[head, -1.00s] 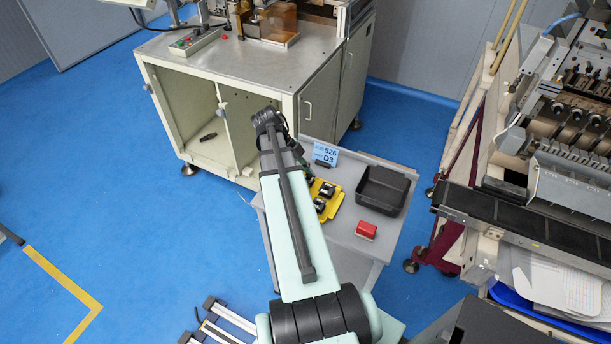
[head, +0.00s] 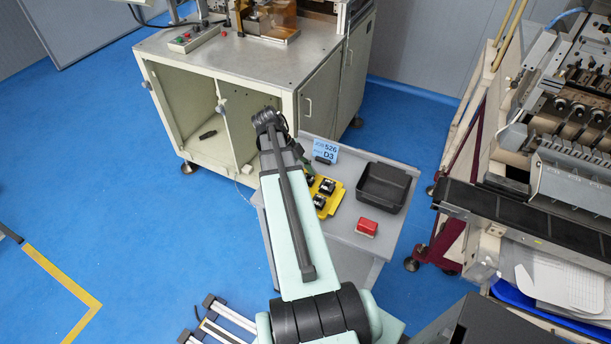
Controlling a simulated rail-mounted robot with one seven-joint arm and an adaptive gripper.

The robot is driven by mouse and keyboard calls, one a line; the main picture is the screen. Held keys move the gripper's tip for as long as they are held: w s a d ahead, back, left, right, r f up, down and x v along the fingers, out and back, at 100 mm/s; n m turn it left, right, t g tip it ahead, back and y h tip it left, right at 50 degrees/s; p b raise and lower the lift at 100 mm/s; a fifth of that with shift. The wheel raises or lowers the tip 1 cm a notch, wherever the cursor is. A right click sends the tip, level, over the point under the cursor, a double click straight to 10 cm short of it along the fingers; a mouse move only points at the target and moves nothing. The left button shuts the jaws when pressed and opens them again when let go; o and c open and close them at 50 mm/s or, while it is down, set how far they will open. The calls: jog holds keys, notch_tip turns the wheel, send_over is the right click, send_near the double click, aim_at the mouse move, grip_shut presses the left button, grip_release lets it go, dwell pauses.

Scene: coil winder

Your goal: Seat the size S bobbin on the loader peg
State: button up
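A yellow tray (head: 336,197) lies on the grey side table (head: 345,256), partly covered by my arm. Dark bobbins with pale metallic tops sit in it; one bobbin (head: 327,186) is at the back and another (head: 320,201) is in front of it. I cannot tell which is size S. My arm reaches out over the table's left side, and its dark far joint is in front of the winder cabinet. My gripper is hidden, so its position and grip do not show. I cannot make out the loader peg.
A black open bin (head: 383,187) and a red box (head: 366,228) stand right of the tray. A job card (head: 324,153) reading D3 stands at the table's back. The cream winder cabinet (head: 255,75) is behind; a conveyor (head: 525,222) is at the right.

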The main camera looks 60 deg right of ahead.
jog(key=shift+v, duration=3.8)
jog(key=shift+s, duration=0.1)
